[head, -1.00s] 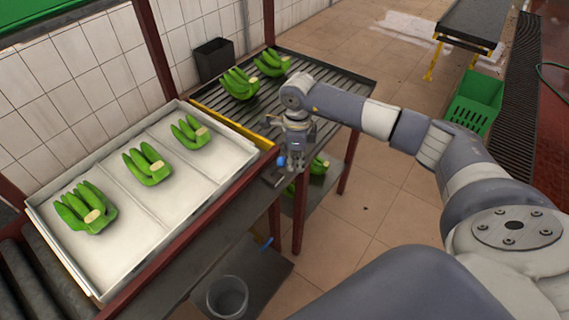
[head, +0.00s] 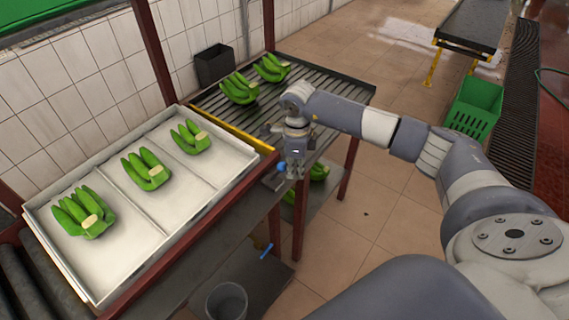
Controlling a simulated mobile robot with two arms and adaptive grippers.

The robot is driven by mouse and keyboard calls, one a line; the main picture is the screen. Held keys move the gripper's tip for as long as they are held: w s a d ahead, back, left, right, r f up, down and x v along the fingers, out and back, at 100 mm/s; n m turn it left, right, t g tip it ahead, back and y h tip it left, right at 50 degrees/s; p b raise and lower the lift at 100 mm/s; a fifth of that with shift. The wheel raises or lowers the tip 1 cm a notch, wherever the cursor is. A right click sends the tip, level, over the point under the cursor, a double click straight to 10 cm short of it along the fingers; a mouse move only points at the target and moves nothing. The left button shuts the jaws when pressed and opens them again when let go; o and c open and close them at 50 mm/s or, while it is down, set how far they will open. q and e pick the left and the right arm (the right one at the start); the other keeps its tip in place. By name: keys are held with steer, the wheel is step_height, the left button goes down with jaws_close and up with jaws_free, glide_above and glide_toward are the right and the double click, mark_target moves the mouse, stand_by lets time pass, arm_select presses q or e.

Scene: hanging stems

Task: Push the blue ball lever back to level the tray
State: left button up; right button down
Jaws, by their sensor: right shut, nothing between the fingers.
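The white tray (head: 215,185) is on the left, with three compartments and a green banana bunch in each. It looks sloped, but I cannot tell its exact tilt. The small blue ball (head: 281,166) is just off the tray's right end, near a dark bracket. My right gripper (head: 294,174) points down immediately to the right of the ball, its fingers shut and empty. I cannot tell whether they touch the ball. The lever's rod is mostly hidden. My left gripper is not in view.
A slatted rack (head: 325,95) with banana bunches stands behind the tray, with red posts close to my right gripper. More bananas lie on a lower shelf. A grey bucket (head: 227,302) and a blue handle (head: 266,252) are below. The tiled floor right of the rack is open.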

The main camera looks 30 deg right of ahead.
steer(key=shift+f, duration=0.1)
stand_by(0.4)
step_height(320, 180, down, 3)
steer(key=b, duration=0.3)
stand_by(0.5)
steer(key=shift+w+a+b, duration=0.5)
steer(key=shift+w+b, duration=0.35)
steer(key=shift+w, duration=0.35)
steer(key=shift+w+a+b, duration=0.55)
steer(key=shift+w+b, duration=0.25)
steer(key=shift+w, duration=0.45)
steer(key=shift+w+a+b, duration=0.5)
steer(key=shift+w+b, duration=0.35)
steer(key=shift+w, duration=0.35)
steer(key=shift+s+d+p, duration=0.25)
steer(key=shift+s+p, duration=0.15)
steer(key=shift+s, duration=0.1)
step_height(320, 180, up, 10)
steer(key=p, duration=0.5)
steer(key=shift+p, duration=0.35)
